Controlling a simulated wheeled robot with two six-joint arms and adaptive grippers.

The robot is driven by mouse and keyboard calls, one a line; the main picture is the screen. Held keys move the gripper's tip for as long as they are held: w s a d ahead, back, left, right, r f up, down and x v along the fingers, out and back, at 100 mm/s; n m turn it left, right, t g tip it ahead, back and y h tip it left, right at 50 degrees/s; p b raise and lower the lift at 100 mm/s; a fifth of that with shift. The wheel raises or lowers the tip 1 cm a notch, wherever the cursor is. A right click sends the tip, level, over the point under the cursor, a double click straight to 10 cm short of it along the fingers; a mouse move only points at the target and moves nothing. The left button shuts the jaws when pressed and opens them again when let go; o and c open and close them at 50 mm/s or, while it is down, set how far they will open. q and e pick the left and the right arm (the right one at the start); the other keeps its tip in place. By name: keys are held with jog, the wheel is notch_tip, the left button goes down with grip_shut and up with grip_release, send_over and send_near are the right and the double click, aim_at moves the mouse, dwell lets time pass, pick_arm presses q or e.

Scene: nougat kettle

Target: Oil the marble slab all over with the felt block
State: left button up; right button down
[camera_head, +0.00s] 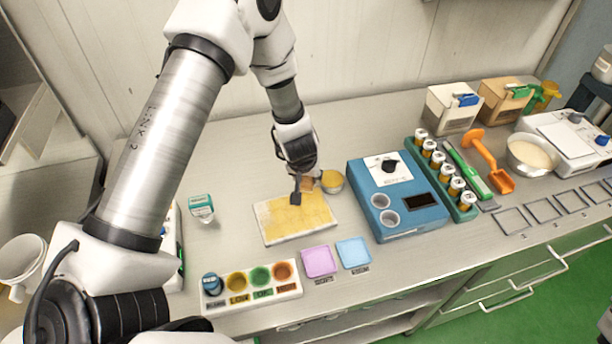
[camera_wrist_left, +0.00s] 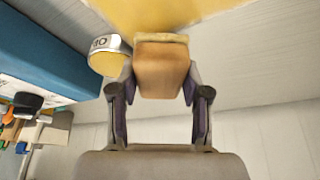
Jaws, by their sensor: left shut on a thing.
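The marble slab (camera_head: 282,225) lies on the bench, a pale rectangle with a yellow oily film over most of its face and a paler rim. My left gripper (camera_head: 303,183) is over the slab's far right edge. In the left wrist view my left gripper (camera_wrist_left: 157,95) is shut on the felt block (camera_wrist_left: 161,68), a tan block with a yellowish felt edge facing the slab. The felt is at or close to the yellow surface (camera_wrist_left: 170,12); contact is hard to tell. An oil cup (camera_head: 333,180) with yellow contents stands just right of the gripper. My right gripper is not in view.
A blue instrument (camera_head: 412,222) with two round wells stands right of the slab. A purple tray (camera_head: 319,262), a blue tray (camera_head: 354,252) and a white rack of coloured pots (camera_head: 250,287) lie in front. A small teal-topped container (camera_head: 201,208) stands left.

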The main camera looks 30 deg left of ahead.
pick_arm(q)
jog(key=v, duration=0.1)
jog(key=p+v, duration=0.1)
jog(key=shift+w+d+r, duration=0.1)
jog(key=shift+d+r, duration=0.05)
jog(key=shift+r, duration=0.3)
jog(key=shift+r+p, duration=0.4)
jog(key=shift+p, duration=0.2)
jog(key=shift+w+r+p, duration=0.2)
jog(key=shift+r+p, duration=0.65)
jog(key=shift+p, duration=0.15)
jog(key=shift+s+r, duration=0.1)
jog(key=shift+r, duration=0.25)
jog(key=shift+f, duration=0.1)
